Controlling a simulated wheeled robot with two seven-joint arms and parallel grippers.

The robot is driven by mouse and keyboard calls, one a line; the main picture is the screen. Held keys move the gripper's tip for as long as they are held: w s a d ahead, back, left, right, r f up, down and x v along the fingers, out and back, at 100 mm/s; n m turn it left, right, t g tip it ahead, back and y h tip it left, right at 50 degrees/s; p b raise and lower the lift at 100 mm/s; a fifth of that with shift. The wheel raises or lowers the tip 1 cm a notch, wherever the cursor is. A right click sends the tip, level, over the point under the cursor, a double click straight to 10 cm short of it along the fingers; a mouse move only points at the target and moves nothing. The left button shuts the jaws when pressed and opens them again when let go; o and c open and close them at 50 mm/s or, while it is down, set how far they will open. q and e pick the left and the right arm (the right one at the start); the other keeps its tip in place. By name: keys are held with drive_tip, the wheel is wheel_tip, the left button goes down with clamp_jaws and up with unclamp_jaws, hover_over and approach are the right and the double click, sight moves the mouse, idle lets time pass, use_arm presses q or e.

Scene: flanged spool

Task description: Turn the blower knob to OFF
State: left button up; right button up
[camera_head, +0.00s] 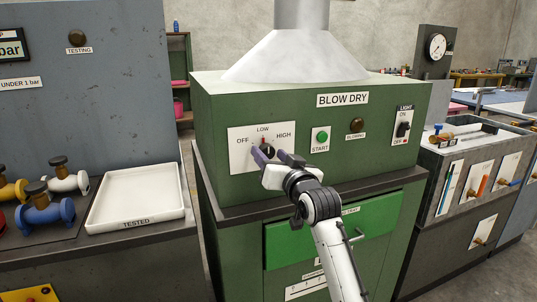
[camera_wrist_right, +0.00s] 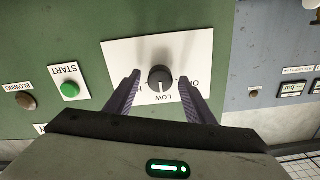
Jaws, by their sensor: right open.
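The blower knob (camera_head: 268,149) is a round dark knob on a white plate (camera_head: 238,160) marked OFF, LOW and HIGH, on the green BLOW DRY cabinet. In the right wrist view the knob (camera_wrist_right: 160,76) shows a white line pointing at the LOW label. My right gripper (camera_head: 267,156) is at the plate, its fingers partly covering the knob from below. In the right wrist view its two fingers stand open, one on each side of the knob, with a gap to it on both sides. My left gripper is not in view.
A green START button (camera_head: 321,138), a brown BLOWING lamp (camera_head: 357,125) and a LIGHT switch (camera_head: 402,129) sit right of the plate. A white TESTED tray (camera_head: 137,222) and several valves lie on the left bench. A green drawer (camera_head: 384,216) is below my right arm.

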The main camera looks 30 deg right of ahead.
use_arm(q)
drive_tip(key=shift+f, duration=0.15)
use_arm(e)
drive_tip(key=shift+x, duration=0.8)
